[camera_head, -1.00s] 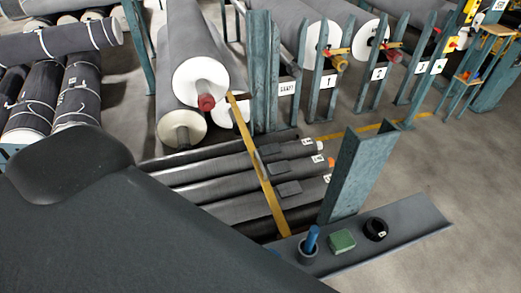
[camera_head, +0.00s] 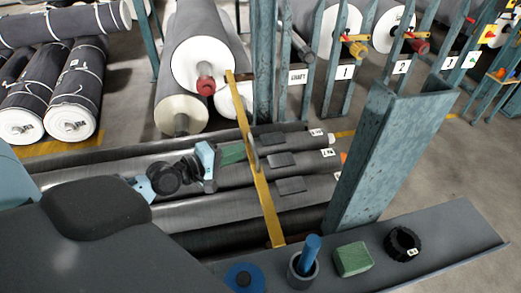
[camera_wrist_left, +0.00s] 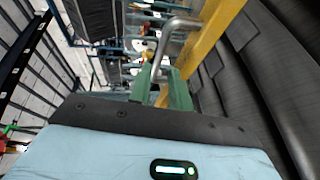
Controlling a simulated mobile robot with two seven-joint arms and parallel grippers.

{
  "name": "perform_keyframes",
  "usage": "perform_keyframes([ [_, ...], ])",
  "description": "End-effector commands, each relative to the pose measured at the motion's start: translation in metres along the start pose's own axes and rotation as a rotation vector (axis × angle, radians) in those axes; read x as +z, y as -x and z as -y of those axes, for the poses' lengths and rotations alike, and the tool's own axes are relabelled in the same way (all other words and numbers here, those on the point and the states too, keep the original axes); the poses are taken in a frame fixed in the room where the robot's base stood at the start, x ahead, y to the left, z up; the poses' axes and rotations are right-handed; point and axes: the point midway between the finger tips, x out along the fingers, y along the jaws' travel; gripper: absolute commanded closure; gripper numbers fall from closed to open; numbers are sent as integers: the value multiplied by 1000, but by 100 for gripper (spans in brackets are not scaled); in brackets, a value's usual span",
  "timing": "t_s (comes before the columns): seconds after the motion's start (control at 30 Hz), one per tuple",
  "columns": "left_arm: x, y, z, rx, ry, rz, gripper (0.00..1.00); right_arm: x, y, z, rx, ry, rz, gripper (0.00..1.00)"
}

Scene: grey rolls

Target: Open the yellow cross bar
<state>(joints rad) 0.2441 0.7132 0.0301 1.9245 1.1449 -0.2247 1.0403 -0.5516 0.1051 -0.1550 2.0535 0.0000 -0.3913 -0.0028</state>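The yellow cross bar (camera_head: 263,195) runs slantwise in front of the stacked grey rolls, from the red-capped roll core down to the grey ledge. A grey metal handle (camera_head: 253,150) stands out from its middle. In the left wrist view the handle (camera_wrist_left: 166,45) bends beside the yellow bar (camera_wrist_left: 205,45). My left gripper (camera_head: 238,153) has come in from the left, its green fingers close to the handle. In the wrist view its fingers (camera_wrist_left: 162,85) stand apart, with the handle's near end between or just beyond their tips; contact is not clear. My right gripper is not in view.
A teal post (camera_head: 385,150) stands right of the bar. Several grey rolls (camera_head: 200,205) lie behind the bar.

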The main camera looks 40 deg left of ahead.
Motion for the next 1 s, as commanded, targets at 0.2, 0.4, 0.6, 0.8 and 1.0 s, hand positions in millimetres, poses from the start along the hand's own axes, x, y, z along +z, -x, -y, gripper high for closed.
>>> perform_keyframes([
  [0.2, -1, -3, -3, 5, 6, -1, 80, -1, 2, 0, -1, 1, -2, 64],
  [0.4, -1, -20, -3, 6, 4, -2, 80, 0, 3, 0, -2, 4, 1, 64],
  [0.6, -1, -47, -3, 5, 3, -1, 80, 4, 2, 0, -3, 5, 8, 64],
  [0.8, -1, -68, -2, 4, 3, -1, 80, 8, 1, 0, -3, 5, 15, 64],
  [1.0, 0, -78, -2, 2, 3, 1, 80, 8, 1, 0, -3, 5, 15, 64],
])
